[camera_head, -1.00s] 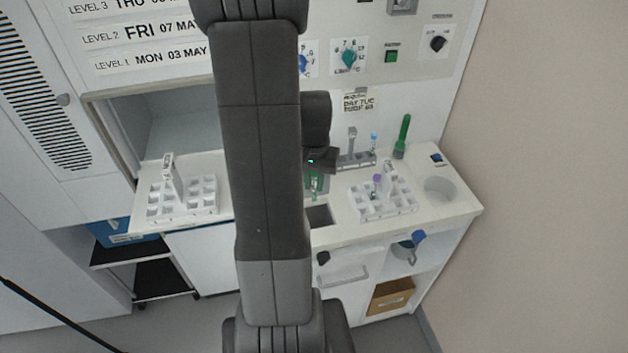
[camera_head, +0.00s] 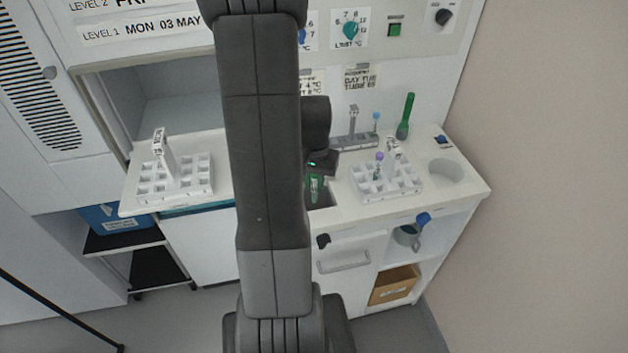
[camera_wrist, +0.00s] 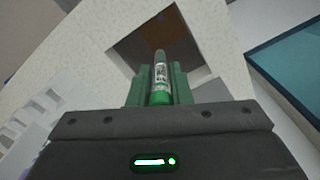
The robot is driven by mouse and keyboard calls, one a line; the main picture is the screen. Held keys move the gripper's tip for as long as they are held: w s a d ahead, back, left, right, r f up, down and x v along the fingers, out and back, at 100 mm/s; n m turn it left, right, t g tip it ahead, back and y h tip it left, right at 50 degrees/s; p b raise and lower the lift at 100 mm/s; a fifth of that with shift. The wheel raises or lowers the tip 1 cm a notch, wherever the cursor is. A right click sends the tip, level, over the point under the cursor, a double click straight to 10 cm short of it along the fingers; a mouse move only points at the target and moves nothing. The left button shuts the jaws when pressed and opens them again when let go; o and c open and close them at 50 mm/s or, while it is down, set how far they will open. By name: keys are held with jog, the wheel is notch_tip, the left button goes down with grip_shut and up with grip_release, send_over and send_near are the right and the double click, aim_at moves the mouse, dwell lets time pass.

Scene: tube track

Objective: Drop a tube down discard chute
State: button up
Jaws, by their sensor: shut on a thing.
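My gripper (camera_wrist: 159,88) is shut on a tube (camera_wrist: 160,72) with a label and a green end, held between its green fingers in the wrist view. The tube's far end overlaps a square opening (camera_wrist: 190,45) in the pale counter, which looks like the discard chute. I cannot tell whether the tube's tip is above the opening or inside it. In the head view my gripper (camera_head: 315,185) is beside the dark square opening (camera_head: 322,196) in the counter, and my arm hides part of this area.
A white rack (camera_head: 402,194) with a purple-capped tube (camera_head: 379,157) stands right of the opening. Another white rack (camera_head: 200,190) is at left. A green item (camera_head: 405,116) stands at the back right, near a round recess (camera_head: 445,171). A wall panel rises behind.

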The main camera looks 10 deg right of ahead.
jog(key=o, duration=0.8)
notch_tip(320, 180, up, 14)
jog(key=shift+f+b, duration=0.1)
jog(key=shift+b, duration=0.3)
dwell(1.4)
notch_tip(320, 180, down, 13)
jog(key=shift+f+p, duration=0.1)
jog(key=shift+p, duration=0.35)
jog(key=shift+w+r+p, duration=0.1)
jog(key=shift+r+p, duration=0.5)
jog(key=shift+p, duration=0.1)
jog(key=shift+r+p, duration=0.4)
jog(key=shift+r, duration=0.25)
